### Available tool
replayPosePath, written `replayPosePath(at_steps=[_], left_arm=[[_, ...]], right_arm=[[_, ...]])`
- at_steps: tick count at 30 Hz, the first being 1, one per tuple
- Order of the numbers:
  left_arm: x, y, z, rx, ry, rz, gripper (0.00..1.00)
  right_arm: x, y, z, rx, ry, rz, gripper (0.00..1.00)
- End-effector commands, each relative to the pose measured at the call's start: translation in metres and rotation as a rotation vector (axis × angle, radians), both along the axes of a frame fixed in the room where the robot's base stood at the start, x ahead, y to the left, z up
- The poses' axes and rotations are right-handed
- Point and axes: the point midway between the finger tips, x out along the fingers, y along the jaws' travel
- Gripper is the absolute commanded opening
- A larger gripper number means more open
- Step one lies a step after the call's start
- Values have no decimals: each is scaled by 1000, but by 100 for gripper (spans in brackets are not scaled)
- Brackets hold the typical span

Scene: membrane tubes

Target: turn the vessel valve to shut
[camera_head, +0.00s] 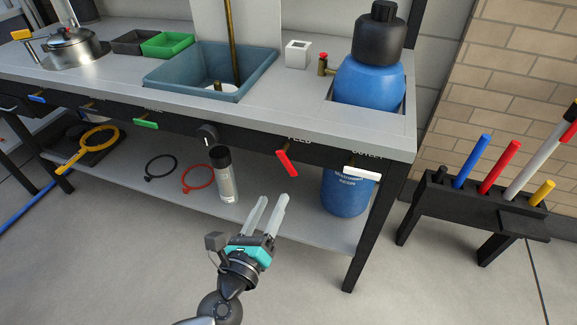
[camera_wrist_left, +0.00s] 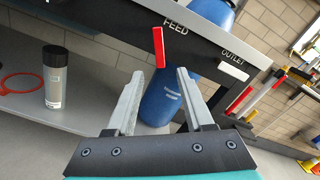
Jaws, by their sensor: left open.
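No valve carries a readable "vessel" label. A brass valve with a red top (camera_head: 323,63) stands beside the blue vessel (camera_head: 369,83) on the bench. A red lever (camera_head: 287,162) hangs tilted under the FEED label on the bench front; it also shows near upright in the left wrist view (camera_wrist_left: 158,47). A white lever (camera_head: 361,173) lies nearly level under the OUTLET label. A steel pot (camera_head: 72,52) at the back left has a yellow-handled fitting (camera_head: 21,35). My left gripper (camera_head: 274,202) is open and empty, in front of the bench, below the red lever and apart from it.
A black-capped bottle (camera_head: 224,178) and a blue container (camera_head: 346,195) stand on the lower shelf. A rack of coloured rods (camera_head: 470,206) stands at right. The floor in front is clear.

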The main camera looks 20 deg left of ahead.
Motion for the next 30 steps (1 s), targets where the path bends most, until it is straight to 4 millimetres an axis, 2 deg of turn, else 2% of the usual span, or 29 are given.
replayPosePath(at_steps=[9,18,24,30], left_arm=[[58,-2,0,-3,-1,2,52],[102,-4,-1,-3,1,0,52],[117,-4,-1,-2,1,-1,52],[120,-4,-1,-2,3,-1,52]], right_arm=[[0,0,0,0,-1,0,50],[0,0,2,0,-3,-1,50],[2,0,11,3,-22,-1,50],[-1,0,12,2,-16,-1,50]])
